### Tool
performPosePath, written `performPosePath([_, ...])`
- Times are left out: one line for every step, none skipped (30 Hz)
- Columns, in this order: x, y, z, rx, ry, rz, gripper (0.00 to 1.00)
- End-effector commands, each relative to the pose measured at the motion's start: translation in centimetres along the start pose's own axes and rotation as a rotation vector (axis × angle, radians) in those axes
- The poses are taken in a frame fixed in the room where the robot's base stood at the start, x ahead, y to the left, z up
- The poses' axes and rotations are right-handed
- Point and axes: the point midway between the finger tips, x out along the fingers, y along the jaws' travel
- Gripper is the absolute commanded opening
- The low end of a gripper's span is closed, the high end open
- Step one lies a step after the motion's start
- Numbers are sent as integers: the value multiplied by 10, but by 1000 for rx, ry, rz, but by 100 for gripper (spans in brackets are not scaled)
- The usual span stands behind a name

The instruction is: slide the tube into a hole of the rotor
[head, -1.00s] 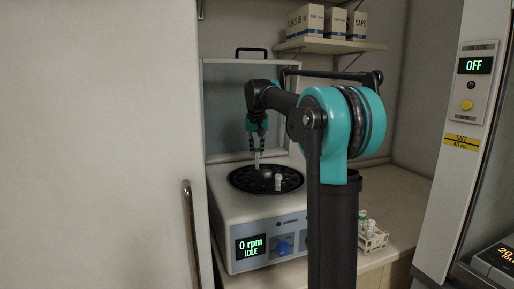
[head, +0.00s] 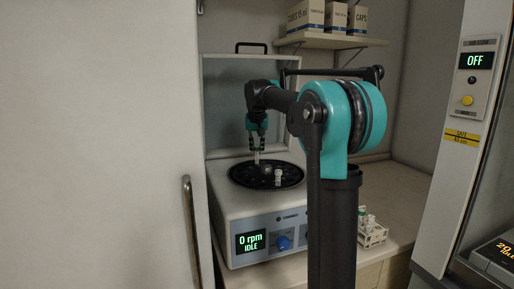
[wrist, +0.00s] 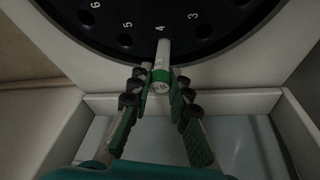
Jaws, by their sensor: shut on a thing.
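My gripper (head: 257,139) is shut on a white tube (head: 257,157) above the far left part of the dark round rotor (head: 240,178). In the wrist view my gripper (wrist: 161,80) holds the tube (wrist: 163,52) by its green-ringed cap end. Its far end points at the rotor (wrist: 125,20), beside the number 4. The hole there is hidden behind the tube, so I cannot tell whether the tip has entered it. A second pale tube (head: 278,176) stands upright in the rotor's front right part.
The rotor sits in a white centrifuge (head: 225,212) with its lid (head: 225,105) raised behind. A rack (head: 371,236) with several tubes stands to the right, beyond my arm. A shelf with boxes (head: 305,15) hangs above. A door handle (head: 190,230) is at left.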

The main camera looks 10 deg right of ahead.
Motion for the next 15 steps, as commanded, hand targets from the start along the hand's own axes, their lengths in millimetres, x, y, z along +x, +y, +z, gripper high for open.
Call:
performPosePath([1,0,0,0,0,0,0])
performPosePath([2,0,1,0,0,0,0])
performPosePath([3,0,1,0,0,0,0])
performPosePath([4,0,2,0,0,0,0])
performPosePath([4,0,2,0,0,0,0])
performPosePath([5,0,2,0,0,0,0])
performPosePath([6,0,3,0,0,0,0])
performPosePath([7,0,3,0,0,0,0])
performPosePath([8,0,3,0,0,0,0])
performPosePath([9,0,4,0,0,0,0])
performPosePath([10,0,4,0,0,0,0])
performPosePath([10,0,4,0,0,0,0])
performPosePath([11,0,5,0,0,0,0])
performPosePath([12,0,5,0,0,0,0])
performPosePath([13,0,5,0,0,0,0])
